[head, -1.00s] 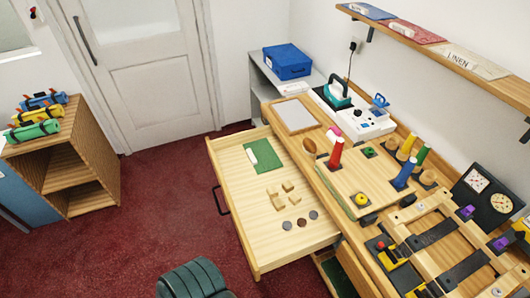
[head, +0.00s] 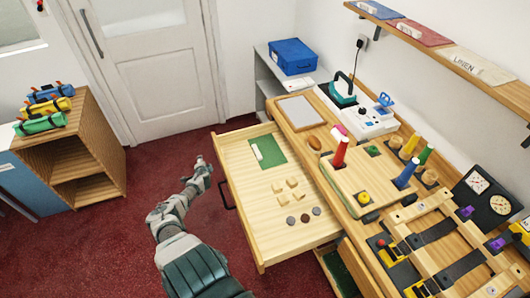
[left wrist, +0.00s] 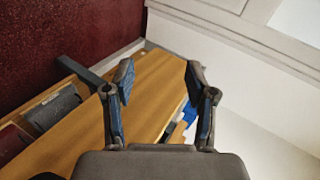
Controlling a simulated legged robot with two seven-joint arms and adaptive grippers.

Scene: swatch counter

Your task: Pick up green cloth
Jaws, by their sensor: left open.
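The green cloth (head: 269,152) lies flat in the far part of the open wooden drawer (head: 238,178), with a small white piece on its left side. My left gripper (head: 203,163) is open and empty, to the left of the drawer and short of the cloth in the head view. In the left wrist view the fingers of my left gripper (left wrist: 160,95) stand wide apart with nothing between them. The cloth cannot be made out in the left wrist view. My right gripper is not in view.
Several small wooden blocks (head: 292,183) and round discs (head: 304,218) lie nearer in the drawer. The drawer's dark handle (head: 227,195) sticks out at its left. The counter (head: 352,205) to the right is crowded. A wooden cabinet (head: 100,130) stands at the left, with open red floor (head: 130,235) between.

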